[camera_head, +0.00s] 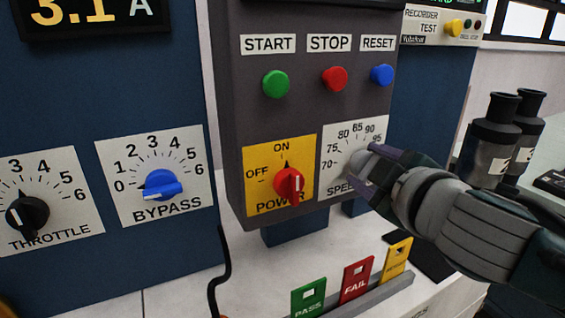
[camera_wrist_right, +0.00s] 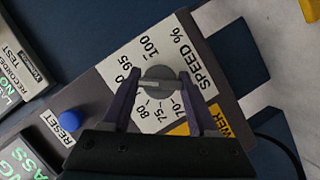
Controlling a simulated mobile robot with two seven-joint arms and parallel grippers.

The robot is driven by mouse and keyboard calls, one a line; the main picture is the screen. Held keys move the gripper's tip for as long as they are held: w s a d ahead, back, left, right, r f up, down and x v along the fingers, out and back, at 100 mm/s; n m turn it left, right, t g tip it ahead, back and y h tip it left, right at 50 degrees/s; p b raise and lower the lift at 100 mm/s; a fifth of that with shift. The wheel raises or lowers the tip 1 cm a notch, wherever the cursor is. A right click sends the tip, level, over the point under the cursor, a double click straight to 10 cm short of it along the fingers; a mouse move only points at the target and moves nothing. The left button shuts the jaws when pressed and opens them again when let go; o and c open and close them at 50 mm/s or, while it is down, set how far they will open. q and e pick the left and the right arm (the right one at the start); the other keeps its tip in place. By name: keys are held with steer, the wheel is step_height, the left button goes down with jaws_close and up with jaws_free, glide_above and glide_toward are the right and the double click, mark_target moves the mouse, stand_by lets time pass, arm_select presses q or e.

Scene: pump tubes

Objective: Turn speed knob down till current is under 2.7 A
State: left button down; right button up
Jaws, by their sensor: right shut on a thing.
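The speed knob (camera_wrist_right: 158,83) is a round grey knob on a white dial plate marked "SPEED %". In the right wrist view it sits between the two purple fingers of my right gripper (camera_wrist_right: 157,82), which is shut on it. In the head view the right gripper (camera_head: 367,167) covers much of the knob and the right side of its dial (camera_head: 343,140). The exact setting is hard to read. The current display (camera_head: 90,12) at the top left reads 3.1 A, its top cut off by the frame. My left gripper is not in view.
On the same grey box are green START (camera_head: 275,84), red STOP (camera_head: 334,78) and blue RESET (camera_head: 382,75) buttons and a red power knob (camera_head: 288,183). Throttle (camera_head: 28,215) and bypass (camera_head: 162,185) knobs are left. PASS (camera_head: 308,297) and FAIL (camera_head: 356,279) tags stand below.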

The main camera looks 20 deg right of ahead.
steer(key=shift+n+b, duration=0.3)
steer(key=shift+n, duration=0.1)
stand_by(0.3)
steer(key=o, duration=1.4)
steer(key=shift+s, duration=0.1)
steer(key=v, duration=0.9)
steer(key=shift+s+a, duration=0.2)
steer(key=shift+s, duration=0.2)
